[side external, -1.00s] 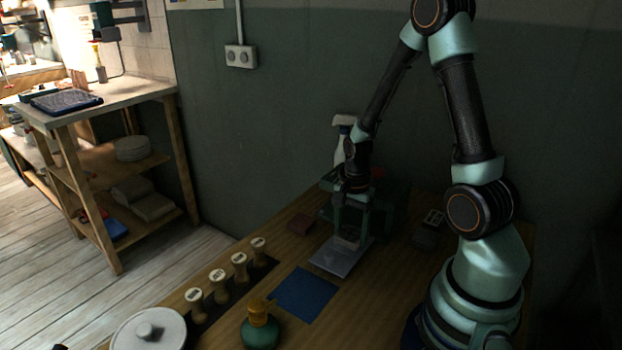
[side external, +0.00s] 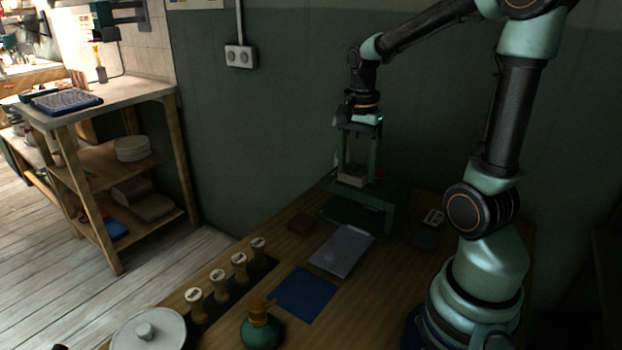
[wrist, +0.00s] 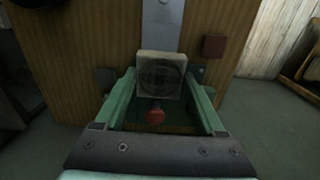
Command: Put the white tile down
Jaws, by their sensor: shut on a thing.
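My gripper (side external: 353,170) is shut on the pale tile (side external: 352,177) and holds it up in the air at the back of the bench, by a green frame-like stand (side external: 388,212). In the wrist view the tile (wrist: 160,66) sits between the two green fingers of my gripper (wrist: 160,84), with a faint round mark on its face. A grey metal plate (side external: 342,250) lies bare on the bench in front of the stand. It also shows in the wrist view (wrist: 163,22).
A blue mat (side external: 305,292) lies in front of the plate. Several wooden-handled stamps (side external: 240,266) stand left, near a green bottle (side external: 261,328) and a white lidded pot (side external: 150,332). A red-brown block (side external: 300,223) lies left of the plate; a dark block (side external: 427,237) lies right.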

